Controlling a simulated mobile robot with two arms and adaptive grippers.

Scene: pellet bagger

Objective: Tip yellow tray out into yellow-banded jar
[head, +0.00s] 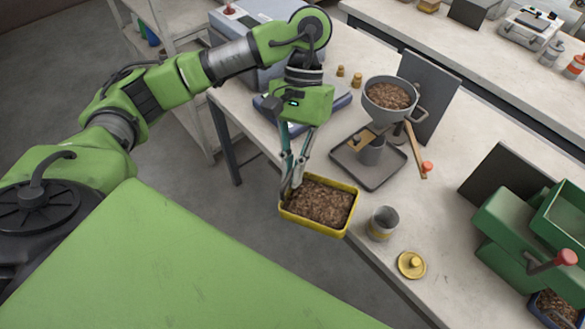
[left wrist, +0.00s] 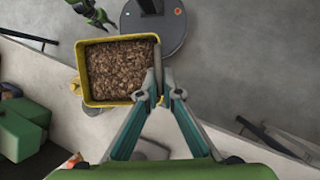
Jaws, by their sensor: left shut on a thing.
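The yellow tray (head: 345,232) is full of brown pellets (head: 322,203) and looks about level. My left gripper (head: 292,187) is shut on the tray's left wall in the head view and holds it up at the table's front edge. In the left wrist view the gripper (left wrist: 158,92) grips the right wall of the tray (left wrist: 84,80). The yellow-banded jar (head: 382,224) is a grey open cylinder standing upright on the table, just right of the tray. Its lid, a yellow disc with a knob (head: 411,265), lies beside it. The jar's inside shows no clear contents.
A hopper (head: 390,98) with pellets stands over a grey tray (head: 368,182), with a wooden-handled lever beside it. A green machine (head: 503,222) with a red-knobbed crank is at the right. Brass weights (head: 357,80) stand at the back. Table around the lid is clear.

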